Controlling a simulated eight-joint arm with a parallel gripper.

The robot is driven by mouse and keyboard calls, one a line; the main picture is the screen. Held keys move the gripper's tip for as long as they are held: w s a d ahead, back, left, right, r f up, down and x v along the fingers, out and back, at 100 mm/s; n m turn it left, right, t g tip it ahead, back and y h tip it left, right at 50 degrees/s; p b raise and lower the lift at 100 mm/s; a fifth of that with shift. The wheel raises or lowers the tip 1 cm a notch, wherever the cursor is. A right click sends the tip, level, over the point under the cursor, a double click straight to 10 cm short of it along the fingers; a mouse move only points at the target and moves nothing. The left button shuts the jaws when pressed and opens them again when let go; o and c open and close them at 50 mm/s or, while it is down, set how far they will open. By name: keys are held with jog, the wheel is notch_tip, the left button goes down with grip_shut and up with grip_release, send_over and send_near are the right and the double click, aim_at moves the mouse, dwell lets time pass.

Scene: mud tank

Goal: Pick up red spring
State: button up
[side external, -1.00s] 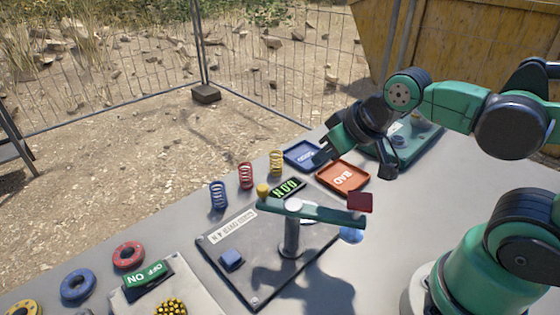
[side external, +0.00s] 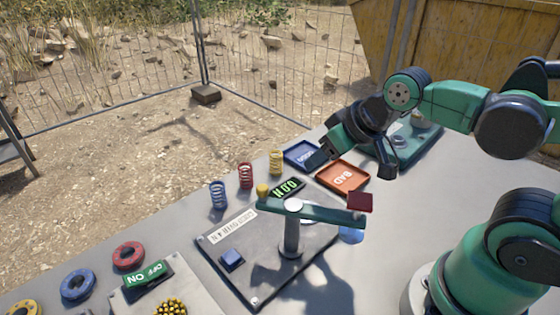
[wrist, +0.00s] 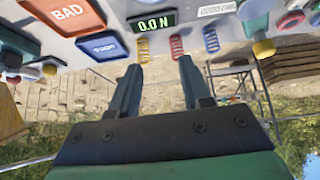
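The red spring (side external: 245,176) stands upright on the grey table between the blue spring (side external: 218,194) and the yellow spring (side external: 275,163). In the wrist view the red spring (wrist: 177,47) shows beyond the fingertips, between the yellow spring (wrist: 143,49) and the blue spring (wrist: 211,40). My gripper (side external: 350,164) is above the table near the blue and orange trays, to the right of the springs. In the wrist view my gripper (wrist: 158,68) has its two fingers apart with nothing between them.
The blue tray (side external: 303,155) and the orange BAD tray (side external: 342,178) lie near my gripper. A balance device with a green beam (side external: 330,215) stands in front of the springs. Colored rings (side external: 128,255) lie at the lower left.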

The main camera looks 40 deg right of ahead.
jog(key=o, duration=0.4)
jog(key=m+g, duration=0.1)
jog(key=g, duration=0.3)
send_near(245, 171)
jog(key=s+d+r, duration=0.1)
jog(key=s+r, duration=0.2)
jog(key=s, duration=0.1)
jog(key=w+f+g, duration=0.1)
jog(key=w+f, duration=0.1)
jog(key=w+f+g, duration=0.1)
jog(key=w+f, duration=0.1)
jog(key=f, duration=0.1)
jog(key=w+a+f+g, duration=0.1)
jog(key=w+f, duration=0.1)
jog(key=f, duration=0.1)
jog(key=shift+w+m, duration=0.3)
jog(key=shift+w, duration=0.05)
jog(key=shift+f, duration=2.85)
